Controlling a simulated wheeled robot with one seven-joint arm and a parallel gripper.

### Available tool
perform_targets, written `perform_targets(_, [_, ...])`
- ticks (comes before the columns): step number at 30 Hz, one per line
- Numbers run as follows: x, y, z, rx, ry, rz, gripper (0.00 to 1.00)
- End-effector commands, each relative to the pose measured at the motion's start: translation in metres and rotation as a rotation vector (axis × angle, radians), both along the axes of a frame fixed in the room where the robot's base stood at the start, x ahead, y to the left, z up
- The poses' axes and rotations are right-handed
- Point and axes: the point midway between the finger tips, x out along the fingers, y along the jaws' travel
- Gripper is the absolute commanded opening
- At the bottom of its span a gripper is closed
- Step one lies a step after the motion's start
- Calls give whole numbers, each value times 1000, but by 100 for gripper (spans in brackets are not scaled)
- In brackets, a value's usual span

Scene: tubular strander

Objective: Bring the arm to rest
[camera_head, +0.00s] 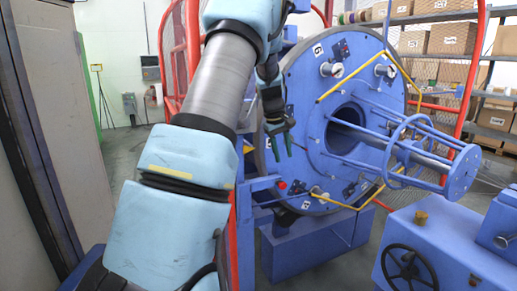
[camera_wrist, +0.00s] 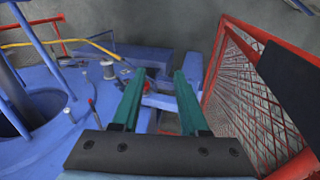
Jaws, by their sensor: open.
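My gripper (camera_head: 281,144) hangs in front of the left part of the blue round strander plate (camera_head: 305,80) in the head view. Its two green fingers point down and are apart, with nothing between them. In the wrist view my gripper (camera_wrist: 158,100) is open and empty above the blue machine frame (camera_wrist: 180,62). My arm reaches from the bottom of the head view up past its top edge and comes back down to the gripper. My upper arm hides part of the scene behind it.
A red mesh guard (camera_wrist: 262,110) stands close to the right of my gripper in the wrist view. A yellow bent rod (camera_head: 345,88) runs across the plate. A blue cage (camera_head: 410,150) juts out to the right. A blue housing with a black handwheel (camera_head: 408,265) stands at lower right.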

Motion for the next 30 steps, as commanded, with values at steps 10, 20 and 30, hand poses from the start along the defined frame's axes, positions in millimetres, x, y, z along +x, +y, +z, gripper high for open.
perform_targets(10, [-172,108,-11,167,-17,-240,44])
perform_targets(20, [-287,147,-30,268,-32,-453,44])
perform_targets(30, [-294,148,-32,273,-31,-469,44])
